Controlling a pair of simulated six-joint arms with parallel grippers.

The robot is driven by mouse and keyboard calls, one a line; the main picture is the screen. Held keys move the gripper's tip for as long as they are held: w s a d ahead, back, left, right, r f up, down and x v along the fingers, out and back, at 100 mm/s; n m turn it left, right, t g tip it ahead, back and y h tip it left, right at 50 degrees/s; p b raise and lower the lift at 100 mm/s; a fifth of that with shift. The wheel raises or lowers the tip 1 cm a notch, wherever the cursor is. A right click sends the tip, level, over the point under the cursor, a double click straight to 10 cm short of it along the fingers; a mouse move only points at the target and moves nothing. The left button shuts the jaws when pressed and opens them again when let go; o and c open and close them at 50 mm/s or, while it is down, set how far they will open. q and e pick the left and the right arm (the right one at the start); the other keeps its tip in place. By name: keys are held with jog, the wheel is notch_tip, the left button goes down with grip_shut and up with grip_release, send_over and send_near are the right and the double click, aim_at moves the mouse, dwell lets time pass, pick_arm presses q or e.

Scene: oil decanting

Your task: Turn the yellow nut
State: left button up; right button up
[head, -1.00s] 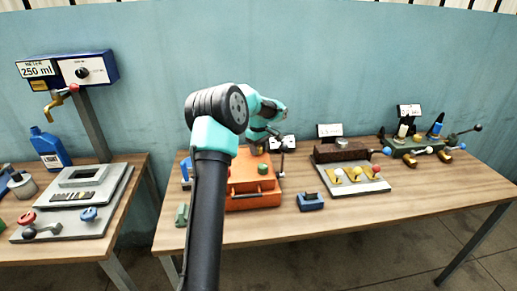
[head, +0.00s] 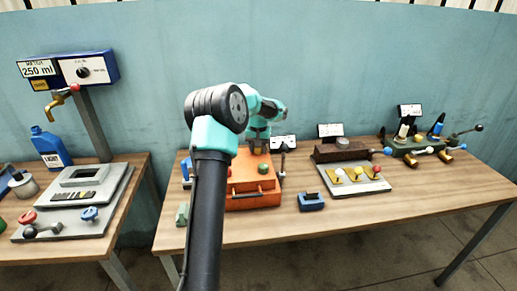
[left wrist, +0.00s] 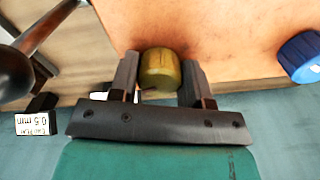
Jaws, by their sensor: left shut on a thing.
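The yellow nut (left wrist: 160,69) is a short olive-yellow cylinder on the orange face of a box, seen in the left wrist view. My left gripper (left wrist: 160,72) is shut on it, one dark finger on each side. In the head view my left gripper (head: 259,142) reaches down at the back of the orange box (head: 253,202), and the nut is hidden there. My right gripper is in neither view.
A green knob (head: 263,168) sits on the orange box, and a blue knob (left wrist: 302,57) shows in the wrist view. A dark ball-ended lever (left wrist: 12,72) is close on the left. A blue block (head: 311,201) stands right of the box. The front right table is clear.

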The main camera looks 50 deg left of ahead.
pick_arm(q)
jog(key=m, duration=0.4)
jog(key=shift+m, duration=0.4)
jog(key=m, duration=0.4)
jog(key=shift+a, duration=0.1)
jog(key=o, duration=0.9)
jog(key=shift+r, duration=0.1)
notch_tip(320, 180, up, 17)
jog(key=shift+r, duration=0.1)
dwell(0.6)
